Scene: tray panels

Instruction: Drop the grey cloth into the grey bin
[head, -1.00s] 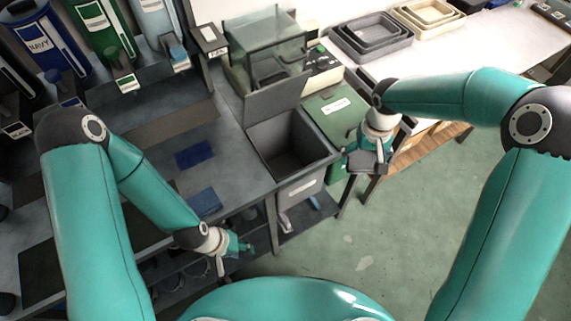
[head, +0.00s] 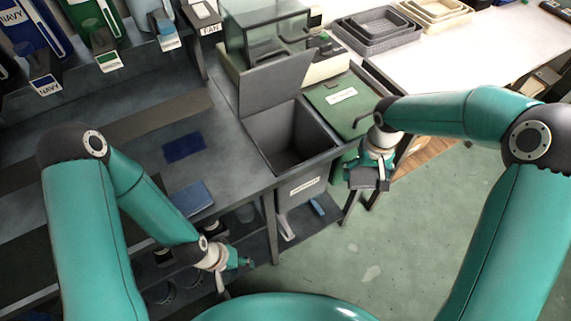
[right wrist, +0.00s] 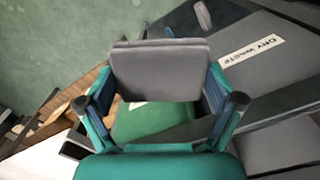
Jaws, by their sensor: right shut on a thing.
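The grey cloth (right wrist: 160,70) is a flat, folded pad held between the fingers of my right gripper (right wrist: 162,104). In the head view the cloth (head: 369,180) hangs at the end of my right gripper (head: 372,168), to the right of the grey bin and apart from it. The grey bin (head: 322,154) has its lid (head: 275,85) raised at the back, and its dark opening shows. In the right wrist view the bin (right wrist: 275,147) lies at the right. My left gripper (head: 240,262) is low in front of the bench; its fingers are too small to judge.
A green closed bin (head: 340,97) stands behind and right of the grey bin. Blue cloths (head: 184,147) lie on the bench (head: 130,165) at left. Grey trays (head: 375,28) sit on the white table (head: 450,50). Green floor is clear at right.

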